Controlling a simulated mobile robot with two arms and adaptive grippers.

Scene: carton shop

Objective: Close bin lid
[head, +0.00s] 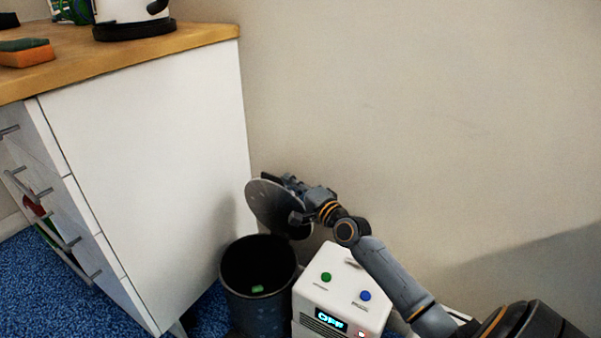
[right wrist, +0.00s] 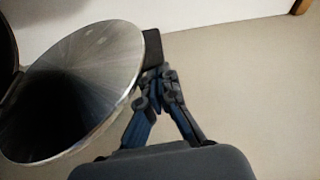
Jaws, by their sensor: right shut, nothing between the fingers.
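The bin (head: 258,300) is a dark round bin on the floor beside the white cabinet. It is open, and a small green item (head: 257,289) lies inside. Its round metal lid (head: 272,205) stands raised above the far rim, near the wall. My right gripper (head: 298,217) is at the right edge of the lid. In the right wrist view, the shiny lid (right wrist: 75,85) fills the left side, and the gripper fingers (right wrist: 160,75) are shut and empty, close to the lid's right edge; I cannot tell whether they touch it. My left gripper is not in view.
A white box (head: 342,285) with green and blue buttons and an "OFF" display stands right of the bin. A plain wall (head: 430,110) is behind.

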